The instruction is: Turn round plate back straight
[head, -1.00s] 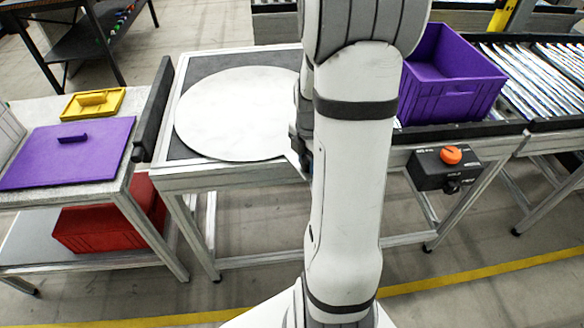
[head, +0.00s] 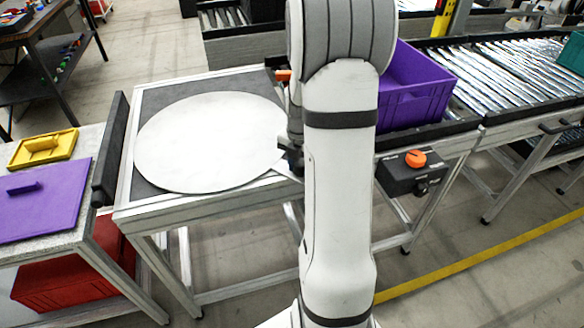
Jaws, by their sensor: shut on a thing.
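The round plate (head: 205,140) is a flat pale disc lying on the dark top of a metal-framed table, left of my arm in the head view. My gripper (head: 291,158) is at the plate's right edge, low over the table, and is shut on the plate's rim. My arm hides most of the gripper and the table's right part, so the exact grip on the rim is hard to see.
A purple crate (head: 418,98) stands right of my arm beside a roller conveyor (head: 495,85). A control box with an orange knob (head: 415,158) hangs on the frame front. A dark bar (head: 109,150) edges the left side.

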